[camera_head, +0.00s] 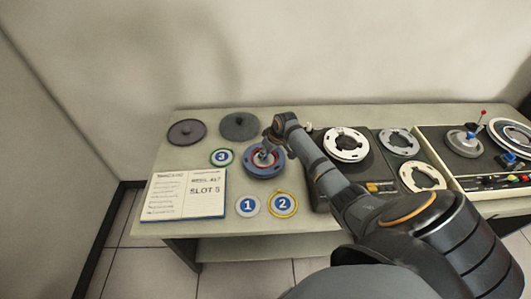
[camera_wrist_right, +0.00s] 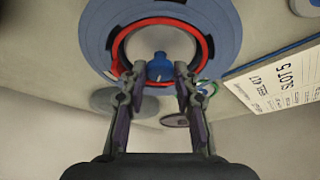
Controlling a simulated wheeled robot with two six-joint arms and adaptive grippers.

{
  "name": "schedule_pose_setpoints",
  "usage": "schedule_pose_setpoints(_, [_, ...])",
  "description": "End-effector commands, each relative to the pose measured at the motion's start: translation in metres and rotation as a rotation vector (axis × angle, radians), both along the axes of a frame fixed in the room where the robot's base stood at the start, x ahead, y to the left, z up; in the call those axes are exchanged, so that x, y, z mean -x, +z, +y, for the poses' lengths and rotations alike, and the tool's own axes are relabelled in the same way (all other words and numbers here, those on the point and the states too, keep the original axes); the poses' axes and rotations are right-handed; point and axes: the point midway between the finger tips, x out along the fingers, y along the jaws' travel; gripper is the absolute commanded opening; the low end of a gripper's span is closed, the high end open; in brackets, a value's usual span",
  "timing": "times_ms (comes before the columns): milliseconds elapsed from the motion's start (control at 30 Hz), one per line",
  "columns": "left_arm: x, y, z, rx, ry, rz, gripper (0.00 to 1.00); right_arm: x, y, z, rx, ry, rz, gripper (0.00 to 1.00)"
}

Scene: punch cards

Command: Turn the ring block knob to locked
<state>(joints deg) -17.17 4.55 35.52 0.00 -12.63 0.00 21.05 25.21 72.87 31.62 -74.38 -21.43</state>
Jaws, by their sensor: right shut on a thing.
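The ring block (camera_head: 263,172) is a round blue-grey block with a red ring on top, on the table left of the machines. In the right wrist view the ring block (camera_wrist_right: 98,28) fills the top, and its red ring circles a pale centre. The small blue knob (camera_wrist_right: 160,67) shows in that centre, between my fingertips. My right gripper (camera_wrist_right: 160,82) reaches down over the block's middle and is shut on the knob. In the head view the gripper (camera_head: 266,156) hides the knob. My left gripper is not in view.
Two dark lids (camera_head: 187,140) (camera_head: 228,121) lie behind. A reel machine (camera_head: 372,155) stands at right, under my right arm.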

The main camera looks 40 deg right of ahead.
Motion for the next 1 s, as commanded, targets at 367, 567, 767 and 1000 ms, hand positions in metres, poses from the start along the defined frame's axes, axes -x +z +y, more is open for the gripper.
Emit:
schedule_pose_setpoints(367, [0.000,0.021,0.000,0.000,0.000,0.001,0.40,0.001,0.005,0.002,0.000,-0.114,0.002,0.00])
schedule_pose_setpoints(567, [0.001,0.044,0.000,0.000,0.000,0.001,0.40,0.001,0.006,0.004,-0.001,-0.278,0.002,0.00])
schedule_pose_setpoints(767, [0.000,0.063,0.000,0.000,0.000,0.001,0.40,0.000,0.005,0.005,-0.001,-0.467,0.001,0.00])
schedule_pose_setpoints(1000, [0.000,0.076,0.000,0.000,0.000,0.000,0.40,-0.001,0.003,0.007,0.000,-0.695,0.001,0.00])
